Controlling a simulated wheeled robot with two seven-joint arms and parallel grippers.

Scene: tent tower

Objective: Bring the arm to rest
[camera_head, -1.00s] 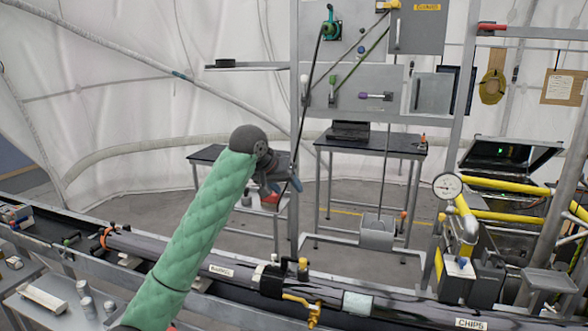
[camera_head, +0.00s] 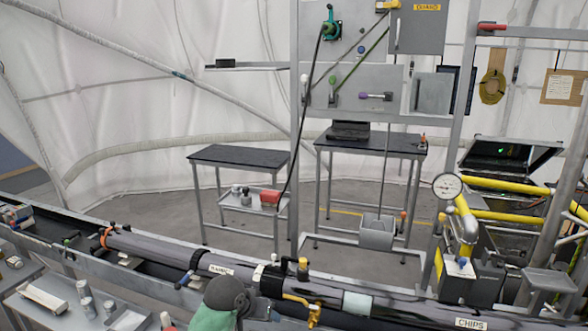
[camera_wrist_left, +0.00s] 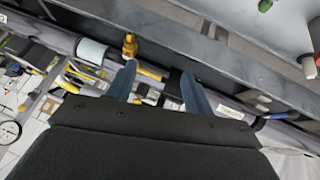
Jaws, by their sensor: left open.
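My left gripper shows in the left wrist view (camera_wrist_left: 158,88) with its two blue-grey fingers apart and nothing between them. Beyond the fingers lie the dark rail and the pipe with brass and yellow fittings; I cannot tell the exact distance. In the head view only the dark grey wrist joint (camera_head: 228,295) of my left arm and a bit of its green sleeve show at the bottom edge, in front of the pipe. The left fingers are not visible there. My right gripper is in neither view.
A long dark pipe (camera_head: 150,245) in a metal trough crosses the front, with a yellow valve (camera_head: 302,308) on it. Behind stand two black-topped tables (camera_head: 238,156) and a panel frame (camera_head: 355,90). A pressure gauge (camera_head: 447,186) stands at right. Small cans (camera_head: 84,290) sit at lower left.

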